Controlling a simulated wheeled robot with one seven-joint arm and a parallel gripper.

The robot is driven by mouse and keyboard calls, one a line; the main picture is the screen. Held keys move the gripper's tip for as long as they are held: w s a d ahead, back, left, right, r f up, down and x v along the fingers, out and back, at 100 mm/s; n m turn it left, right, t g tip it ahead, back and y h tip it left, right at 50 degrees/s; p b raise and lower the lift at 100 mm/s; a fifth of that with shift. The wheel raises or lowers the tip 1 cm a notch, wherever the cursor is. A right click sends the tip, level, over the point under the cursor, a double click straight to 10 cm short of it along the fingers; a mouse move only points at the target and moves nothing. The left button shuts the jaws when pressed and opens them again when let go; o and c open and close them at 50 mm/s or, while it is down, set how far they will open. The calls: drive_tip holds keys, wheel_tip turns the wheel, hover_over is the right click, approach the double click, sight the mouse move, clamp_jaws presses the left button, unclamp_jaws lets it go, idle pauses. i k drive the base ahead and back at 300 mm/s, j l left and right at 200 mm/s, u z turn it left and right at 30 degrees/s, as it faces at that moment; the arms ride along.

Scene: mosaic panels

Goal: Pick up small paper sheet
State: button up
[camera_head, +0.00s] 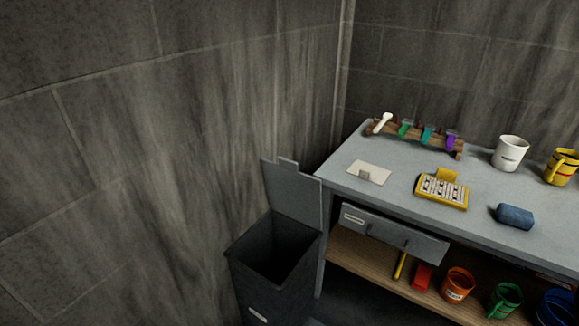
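A small pale sheet (369,171), which looks like the paper, lies flat on the grey tabletop (400,213) near its left end. My gripper is not in view.
Behind the sheet stands a wooden rack (414,141) with coloured items. To the right are a yellow device (442,189), a blue roll (515,216), a white mug (510,153) and a yellow mug (561,166).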

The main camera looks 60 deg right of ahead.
sight(378, 175)
drive_tip(key=k+l+z, duration=0.1)
drive_tip(key=z, duration=1.35)
drive_tip(key=i+l, duration=0.05)
